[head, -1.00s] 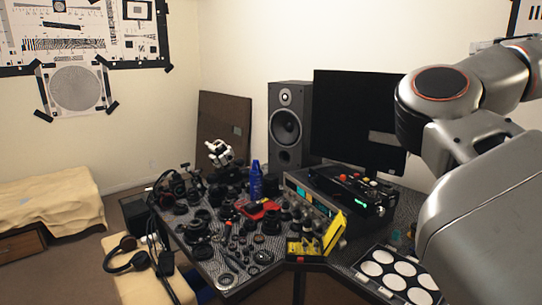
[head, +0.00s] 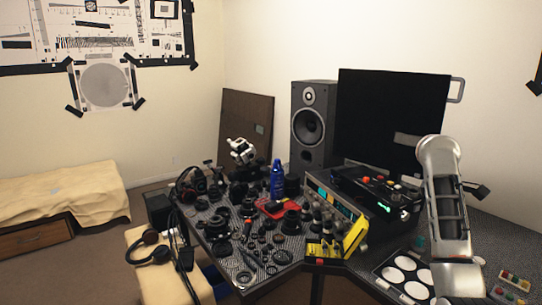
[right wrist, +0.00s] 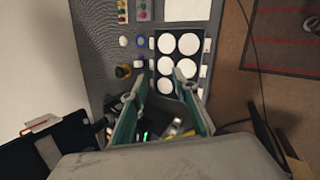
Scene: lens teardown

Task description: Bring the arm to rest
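My right arm (head: 446,205) stands at the right of the head view, over the right part of the desk. Its gripper cannot be made out there. In the right wrist view my right gripper (right wrist: 160,82) shows two greenish fingers spread apart with nothing held between them. Beyond the fingertips lies the black tray with white discs (right wrist: 155,62), which appears well below the gripper. My left arm and left gripper are in neither view.
The desk carries many lens parts (head: 250,225), a blue bottle (head: 277,182), a yellow tool case (head: 353,236) and a black control box (head: 375,190). A monitor (head: 385,115) and a speaker (head: 314,125) stand behind. Headphones (head: 150,248) lie at the left.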

